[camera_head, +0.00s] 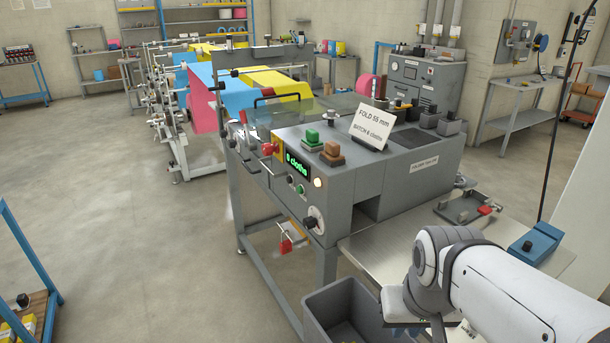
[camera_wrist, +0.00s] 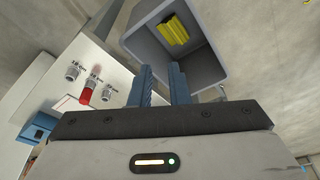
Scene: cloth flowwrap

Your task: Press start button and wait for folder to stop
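The folder (camera_head: 360,185) is a grey machine in the middle of the head view. Its front panel has a green-lit display (camera_head: 297,165) that appears to read "0 cloths". A small green button (camera_head: 300,189) sits below the display, beside a glowing warm lamp (camera_head: 318,182). A red part on a yellow plate (camera_head: 270,149) is to the left, and a dial (camera_head: 313,221) is below. My gripper (camera_wrist: 161,68) shows two blue fingers apart with nothing between them, over a grey bin. It is away from the panel; in the head view my arm mostly hides it.
The grey bin (camera_head: 314,320) with yellow contents (camera_wrist: 174,32) stands below the folder's outfeed table (camera_head: 385,262). Small posts (camera_wrist: 72,72), one red, are on a pale surface left in the wrist view. Open floor lies left of the folder.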

